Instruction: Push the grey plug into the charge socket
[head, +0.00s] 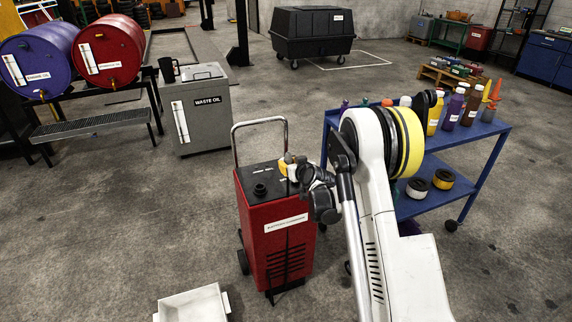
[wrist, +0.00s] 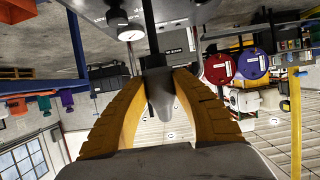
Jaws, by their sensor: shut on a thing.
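My gripper (head: 286,168) has yellow fingers and is above the back right part of the red charger cabinet (head: 275,225). In the wrist view, the fingers of my gripper (wrist: 158,75) close around a narrow grey piece (wrist: 163,103), which looks like the plug, with a dark stem beyond it. The plug is too small to make out in the head view. A round black fitting (head: 260,190), possibly the charge socket, stands on the cabinet's dark top, left of my gripper and apart from it. The wrist view shows a black round fitting (wrist: 117,17) near its top edge.
The cabinet's metal handle (head: 260,122) rises behind its top. A blue cart (head: 480,140) with bottles and tape rolls stands to the right, behind my arm. A grey waste oil bin (head: 198,115) stands behind left. A white tray (head: 193,303) is in front.

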